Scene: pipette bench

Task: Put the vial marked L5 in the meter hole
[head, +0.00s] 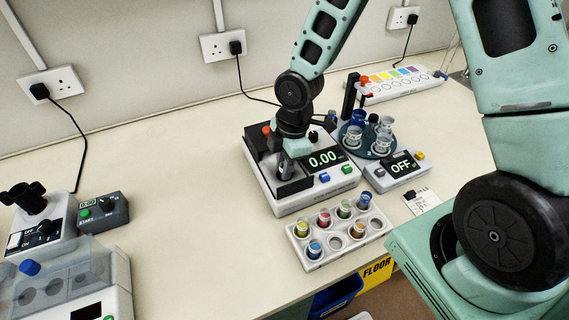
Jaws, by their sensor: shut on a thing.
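My gripper (287,172) is at the white meter (290,200), which has a black top part and a display reading 0.00. The gripper points down into the black part at the meter's left side and is shut on a vial, mostly hidden by the fingers and black walls. I cannot read its mark, nor see the hole or whether the vial is in it. Several vials with coloured contents stand in a white rack (303,256) in front of the meter; their marks are too small to read. Some rack holes are empty.
A round dark carousel (366,148) with clear cups and a device reading OFF (397,172) stand right of the meter. A colour-marked strip (400,82) lies behind. A grey START box (103,212) and other apparatus stand left. The bench's left middle is clear.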

